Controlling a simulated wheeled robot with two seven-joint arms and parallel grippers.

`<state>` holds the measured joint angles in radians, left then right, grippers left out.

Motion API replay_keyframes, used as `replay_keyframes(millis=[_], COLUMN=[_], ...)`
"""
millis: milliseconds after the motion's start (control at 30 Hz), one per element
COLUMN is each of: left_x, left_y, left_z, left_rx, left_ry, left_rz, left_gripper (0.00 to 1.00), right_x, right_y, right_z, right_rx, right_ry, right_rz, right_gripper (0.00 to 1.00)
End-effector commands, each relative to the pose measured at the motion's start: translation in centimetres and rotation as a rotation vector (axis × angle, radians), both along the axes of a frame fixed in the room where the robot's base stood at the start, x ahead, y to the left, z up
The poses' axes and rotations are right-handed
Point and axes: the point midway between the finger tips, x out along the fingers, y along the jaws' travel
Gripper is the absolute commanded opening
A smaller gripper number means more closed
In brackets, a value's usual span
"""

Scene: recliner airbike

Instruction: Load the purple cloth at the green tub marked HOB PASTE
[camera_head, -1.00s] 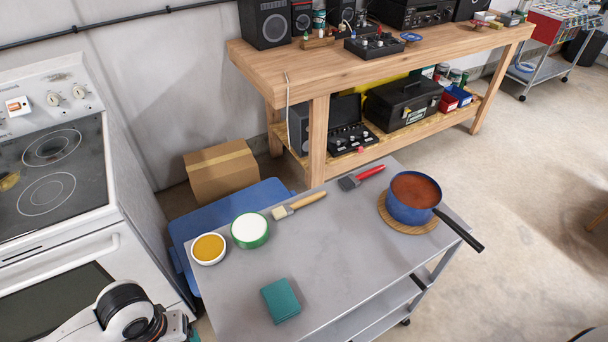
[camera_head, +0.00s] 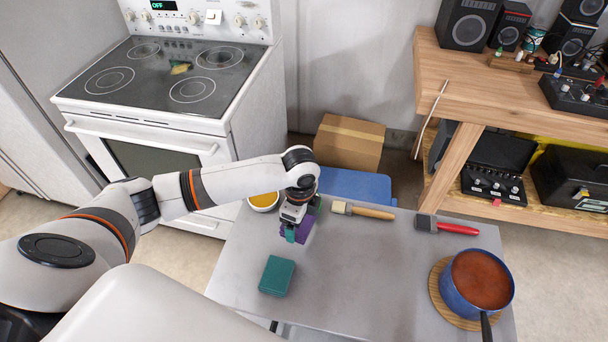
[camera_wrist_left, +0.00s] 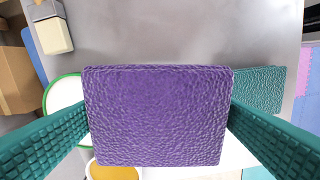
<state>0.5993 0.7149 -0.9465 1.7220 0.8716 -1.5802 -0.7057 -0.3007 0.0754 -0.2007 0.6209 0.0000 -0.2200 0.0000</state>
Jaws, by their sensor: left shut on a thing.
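My left gripper (camera_head: 293,225) is shut on the purple cloth (camera_head: 305,231) over the far left part of the grey cart top. In the left wrist view the cloth (camera_wrist_left: 155,115) is a flat, bumpy block between the teal fingers of the gripper (camera_wrist_left: 158,120). The green tub shows in the left wrist view as a green rim with white contents (camera_wrist_left: 63,98), partly hidden behind the cloth. In the head view my gripper hides most of the tub, and its marking cannot be read. Whether the cloth touches the tub cannot be told. My right gripper is out of view.
A teal block (camera_head: 277,275) lies on the cart (camera_head: 370,270). A bowl of yellow paste (camera_head: 263,201), a wooden-handled brush (camera_head: 362,210), a red-handled brush (camera_head: 446,225) and a blue pot (camera_head: 477,280) are around it. The cart's middle is clear. A stove (camera_head: 170,80) stands behind left.

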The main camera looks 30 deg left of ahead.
Motion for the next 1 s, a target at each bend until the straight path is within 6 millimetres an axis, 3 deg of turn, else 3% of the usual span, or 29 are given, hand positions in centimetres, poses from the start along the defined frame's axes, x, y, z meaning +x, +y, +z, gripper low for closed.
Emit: replay_keyframes(millis=[300, 500, 700, 1000], left_x=[5.6, 8.1, 9.2, 9.3], left_y=[2.1, 3.2, 3.8, 3.8], left_z=[1.8, 2.7, 3.1, 1.8], left_rx=[-0.013, -0.022, -0.026, -0.028], left_ry=[0.013, 0.014, 0.012, 0.011], left_rz=[-0.750, -1.137, -1.332, -1.367], left_gripper=[0.68, 0.68, 0.68, 0.68], right_x=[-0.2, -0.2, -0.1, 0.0], right_y=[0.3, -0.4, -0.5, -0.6], right_z=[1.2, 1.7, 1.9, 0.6], right_rx=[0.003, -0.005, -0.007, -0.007], right_ry=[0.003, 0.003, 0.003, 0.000], right_rz=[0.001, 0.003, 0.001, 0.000], right_gripper=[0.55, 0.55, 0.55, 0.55])
